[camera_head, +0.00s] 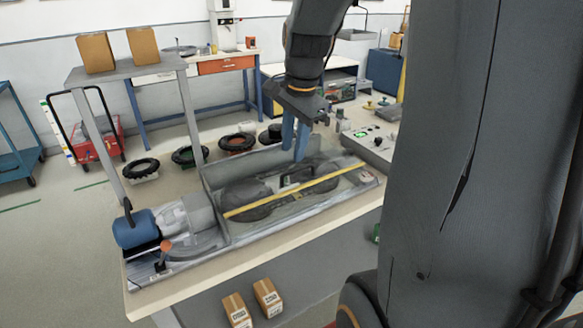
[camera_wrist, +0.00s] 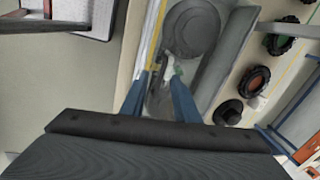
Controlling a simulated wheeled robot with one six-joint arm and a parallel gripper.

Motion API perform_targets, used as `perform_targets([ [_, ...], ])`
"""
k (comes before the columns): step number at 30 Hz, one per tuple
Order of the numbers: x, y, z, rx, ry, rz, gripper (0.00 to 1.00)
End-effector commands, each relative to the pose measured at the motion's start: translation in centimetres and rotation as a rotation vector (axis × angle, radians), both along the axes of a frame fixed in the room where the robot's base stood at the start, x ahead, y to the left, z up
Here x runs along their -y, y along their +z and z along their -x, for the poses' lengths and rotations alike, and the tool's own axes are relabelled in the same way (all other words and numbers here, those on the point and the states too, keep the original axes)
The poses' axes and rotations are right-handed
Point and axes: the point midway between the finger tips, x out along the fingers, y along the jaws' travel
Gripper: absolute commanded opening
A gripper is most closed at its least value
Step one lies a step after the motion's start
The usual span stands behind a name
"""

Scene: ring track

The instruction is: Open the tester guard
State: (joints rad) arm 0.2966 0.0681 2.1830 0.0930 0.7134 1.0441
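The tester (camera_head: 190,246) stands on a long bench, with a blue motor (camera_head: 136,228) at its left end. Its guard looks like a clear cover over two dark round wheels, with a yellow bar (camera_head: 252,207) along its front edge and a black handle (camera_head: 297,176) near the middle. The guard appears closed, lying flat. My gripper (camera_head: 295,142) points down above the handle area, its two blue fingers apart and empty. In the wrist view the fingers (camera_wrist: 157,92) frame the area beside the yellow bar (camera_wrist: 153,58); contact with the handle cannot be told.
A grey upright panel (camera_head: 218,212) rises around the back and left of the wheels. An orange-knobbed lever (camera_head: 165,246) stands at the front left. A control box (camera_head: 371,148) sits at the bench's right.

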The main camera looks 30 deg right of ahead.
Motion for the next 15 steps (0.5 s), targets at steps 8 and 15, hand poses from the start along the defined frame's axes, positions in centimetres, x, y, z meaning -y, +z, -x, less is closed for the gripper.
perform_targets([
  [8,1.3,-0.6,-1.0,0.003,-0.134,-0.028,0.28],
  [15,1.3,-4.3,-1.6,0.002,-0.13,-0.027,0.28],
])
